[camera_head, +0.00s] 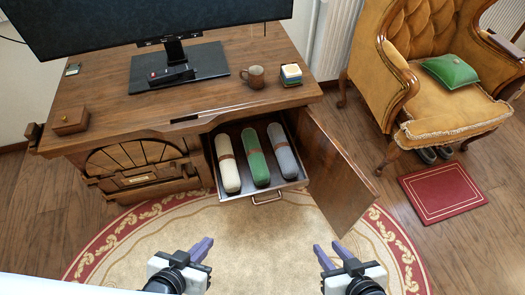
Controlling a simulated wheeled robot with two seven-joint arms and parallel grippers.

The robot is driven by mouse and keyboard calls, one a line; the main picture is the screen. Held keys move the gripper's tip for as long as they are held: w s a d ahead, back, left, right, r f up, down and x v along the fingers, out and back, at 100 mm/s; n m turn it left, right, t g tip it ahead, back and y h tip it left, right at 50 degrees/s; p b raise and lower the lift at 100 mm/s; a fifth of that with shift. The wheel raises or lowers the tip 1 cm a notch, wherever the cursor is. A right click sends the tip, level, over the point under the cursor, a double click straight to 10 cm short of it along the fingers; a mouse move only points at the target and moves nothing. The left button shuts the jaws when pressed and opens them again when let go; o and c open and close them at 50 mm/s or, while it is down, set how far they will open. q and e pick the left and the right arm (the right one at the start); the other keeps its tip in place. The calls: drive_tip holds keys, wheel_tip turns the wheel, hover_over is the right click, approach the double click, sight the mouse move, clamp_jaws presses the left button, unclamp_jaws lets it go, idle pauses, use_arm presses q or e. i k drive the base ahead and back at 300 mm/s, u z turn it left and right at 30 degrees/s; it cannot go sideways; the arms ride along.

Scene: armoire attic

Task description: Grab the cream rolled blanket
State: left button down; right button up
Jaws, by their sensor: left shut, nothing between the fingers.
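My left gripper (204,246) is shut and empty, in front of the drawer and a little left of the cream roll. My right gripper (329,247) is open and empty, in front and to the right. Both are apart from the rolls.
An open cabinet door (332,171) stands at the drawer's right. The desk (110,88) holds a monitor (150,22), a mug (253,77) and a small wooden box (69,120). An armchair (430,75) stands back right. The round rug (255,235) before the drawer is clear.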

sight(231, 182)
drive_tip(key=u, duration=2.25)
drive_tip(key=i, duration=1.25)
drive_tip(key=z, duration=2.35)
